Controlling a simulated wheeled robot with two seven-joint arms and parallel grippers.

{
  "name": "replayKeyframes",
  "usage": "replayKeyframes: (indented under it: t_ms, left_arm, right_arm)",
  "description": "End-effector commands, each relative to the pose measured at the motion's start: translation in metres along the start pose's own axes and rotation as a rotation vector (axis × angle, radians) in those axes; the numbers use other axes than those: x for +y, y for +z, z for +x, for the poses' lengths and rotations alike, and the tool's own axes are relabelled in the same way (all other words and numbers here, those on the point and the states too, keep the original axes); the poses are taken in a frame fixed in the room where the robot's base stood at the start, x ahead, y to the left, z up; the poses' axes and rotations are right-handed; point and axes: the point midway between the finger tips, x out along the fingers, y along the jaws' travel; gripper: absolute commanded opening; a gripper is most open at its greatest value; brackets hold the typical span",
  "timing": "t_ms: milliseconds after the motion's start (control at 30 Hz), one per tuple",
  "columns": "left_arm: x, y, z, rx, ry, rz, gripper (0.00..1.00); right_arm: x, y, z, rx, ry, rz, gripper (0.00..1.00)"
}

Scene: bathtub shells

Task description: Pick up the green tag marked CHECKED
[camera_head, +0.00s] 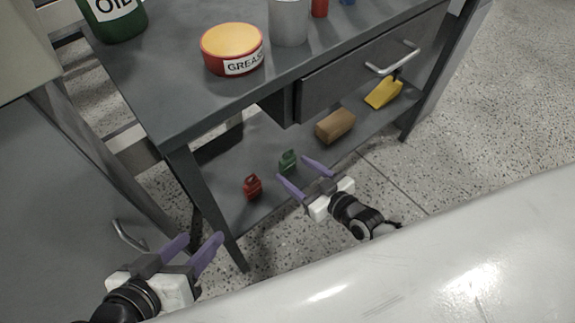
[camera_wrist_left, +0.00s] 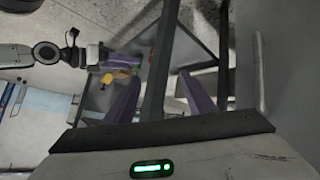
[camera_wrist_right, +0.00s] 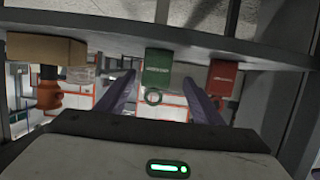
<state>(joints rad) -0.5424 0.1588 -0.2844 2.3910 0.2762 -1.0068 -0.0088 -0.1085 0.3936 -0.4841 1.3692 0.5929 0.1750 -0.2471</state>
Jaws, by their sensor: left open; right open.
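The green tag (camera_head: 288,161) stands on the lower shelf of the grey workbench, beside a red tag (camera_head: 252,186). In the right wrist view the green tag (camera_wrist_right: 157,68) shows between my fingers, further out, with small print on it and a ring at one end. My right gripper (camera_head: 305,172) is open and empty, with its fingers pointing at the green tag. A gap to the tag appears to remain in the right wrist view. My left gripper (camera_head: 192,243) is open and empty, low at the left, by the workbench's front leg.
The lower shelf (camera_head: 222,176) also holds a brown block (camera_head: 335,125) and a yellow object (camera_head: 384,93). A drawer (camera_head: 365,70) with a handle hangs above it. A grease tin (camera_head: 232,48) and an oil container (camera_head: 114,14) stand on top. A white rounded surface (camera_head: 400,250) fills the foreground.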

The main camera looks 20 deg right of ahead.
Motion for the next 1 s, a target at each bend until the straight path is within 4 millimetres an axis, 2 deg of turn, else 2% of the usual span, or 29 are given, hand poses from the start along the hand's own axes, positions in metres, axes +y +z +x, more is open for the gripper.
replayKeyframes:
  t_ms: [333, 633, 667, 900, 1000]
  left_arm:
    - [0.017, -0.017, -0.005, 0.107, 0.072, -0.029, 0.5]
    - [0.019, -0.021, -0.008, 0.117, 0.079, -0.032, 0.5]
    - [0.019, -0.021, -0.008, 0.117, 0.079, -0.032, 0.5]
    - [0.019, -0.021, -0.007, 0.117, 0.078, -0.031, 0.5]
    - [0.019, -0.021, -0.007, 0.116, 0.078, -0.031, 0.5]
  right_arm:
    - [0.006, 0.003, 0.047, 0.001, -0.001, 0.0, 0.61]
    - [0.006, 0.001, 0.051, -0.001, -0.001, -0.001, 0.61]
    - [0.006, 0.001, 0.051, -0.001, -0.001, -0.001, 0.58]
    - [0.006, 0.001, 0.051, -0.001, -0.001, -0.001, 0.17]
    - [0.006, 0.001, 0.051, 0.0, -0.001, -0.001, 0.17]
